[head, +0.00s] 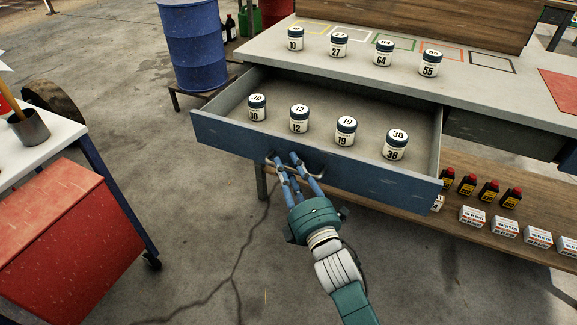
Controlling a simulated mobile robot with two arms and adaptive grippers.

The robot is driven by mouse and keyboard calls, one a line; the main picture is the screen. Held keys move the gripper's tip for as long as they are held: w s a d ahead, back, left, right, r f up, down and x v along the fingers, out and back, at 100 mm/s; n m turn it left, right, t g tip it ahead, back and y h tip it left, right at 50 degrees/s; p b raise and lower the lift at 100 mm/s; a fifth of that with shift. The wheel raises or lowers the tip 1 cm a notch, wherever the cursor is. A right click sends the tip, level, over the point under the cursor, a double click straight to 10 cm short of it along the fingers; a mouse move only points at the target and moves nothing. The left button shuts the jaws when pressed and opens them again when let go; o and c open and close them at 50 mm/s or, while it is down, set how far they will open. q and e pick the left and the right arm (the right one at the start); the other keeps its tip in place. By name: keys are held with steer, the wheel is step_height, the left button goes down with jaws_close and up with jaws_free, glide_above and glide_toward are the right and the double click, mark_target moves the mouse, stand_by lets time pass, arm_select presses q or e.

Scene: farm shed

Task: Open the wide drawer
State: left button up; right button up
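The wide drawer (219,134) has a blue front and is pulled well out from under the grey workbench (262,48). Several white jars with dark lids stand inside it, among them jar 30 (257,107) and jar 38 (396,145). My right gripper (283,161) is at the drawer's front, its blue fingers at the metal handle (314,170). The fingers cover part of the handle, and I cannot tell whether they are closed around it. My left gripper is not in view.
Several numbered jars, such as jar 64 (383,54), stand on the bench top near coloured outlines. A lower shelf (463,223) holds bottles and small boxes. A red cabinet (70,235) stands at left and a blue barrel (193,45) behind. The floor between is clear.

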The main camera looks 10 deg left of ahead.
steer(key=v, duration=1.2)
steer(key=shift+f, duration=0.1)
